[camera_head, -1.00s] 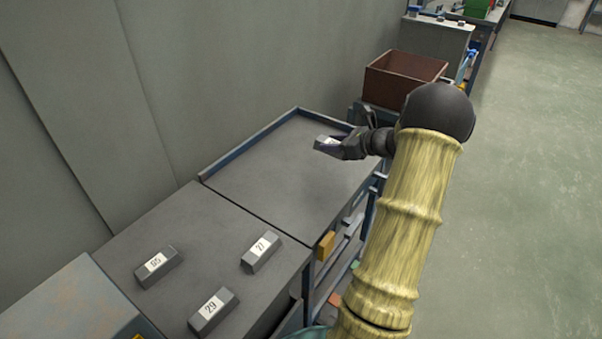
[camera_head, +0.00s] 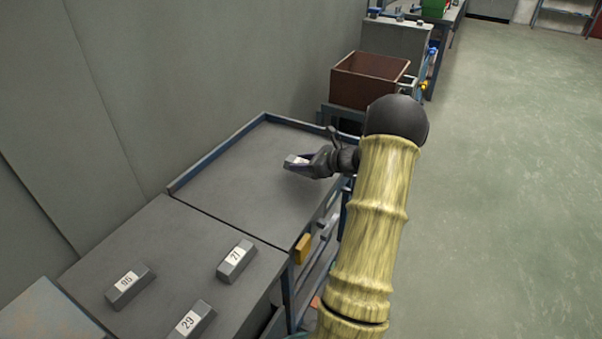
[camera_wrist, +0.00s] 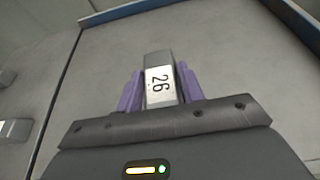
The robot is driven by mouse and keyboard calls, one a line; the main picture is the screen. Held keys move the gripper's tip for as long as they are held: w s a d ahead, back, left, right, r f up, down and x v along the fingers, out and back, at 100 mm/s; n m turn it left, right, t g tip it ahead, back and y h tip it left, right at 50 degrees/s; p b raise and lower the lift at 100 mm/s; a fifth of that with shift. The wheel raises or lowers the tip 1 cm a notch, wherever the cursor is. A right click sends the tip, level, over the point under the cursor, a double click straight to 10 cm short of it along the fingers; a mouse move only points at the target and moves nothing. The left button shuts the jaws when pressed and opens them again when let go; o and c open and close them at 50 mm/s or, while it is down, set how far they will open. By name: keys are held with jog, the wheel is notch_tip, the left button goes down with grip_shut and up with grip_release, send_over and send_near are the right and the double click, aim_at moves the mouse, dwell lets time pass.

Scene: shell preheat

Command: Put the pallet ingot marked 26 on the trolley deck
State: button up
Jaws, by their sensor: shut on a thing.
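The ingot marked 26 (camera_wrist: 159,80) is a grey bar with a white label, held between the purple fingers of my gripper (camera_wrist: 160,92) in the wrist view. In the head view the ingot (camera_head: 293,161) shows at the tip of my gripper (camera_head: 303,165), over the trolley deck (camera_head: 235,180), a flat grey surface with a blue raised edge. My gripper is shut on the ingot. Whether the ingot touches the deck or hangs just above it I cannot tell.
Ingots marked 27 (camera_head: 236,261), 29 (camera_head: 190,322) and one with an unclear number (camera_head: 128,287) lie on the grey surface (camera_head: 165,240) adjoining the deck. A brown bin (camera_head: 368,80) stands behind the deck. The deck around the held ingot is bare.

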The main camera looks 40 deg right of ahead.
notch_tip(320, 180, down, 4)
jog(key=shift+r+b, duration=0.15)
jog(key=shift+b, duration=0.25)
jog(key=o, duration=1.3)
jog(key=p+v, duration=0.1)
jog(key=v, duration=1.1)
jog(key=shift+a+r+p, duration=0.1)
jog(key=shift+p, duration=0.2)
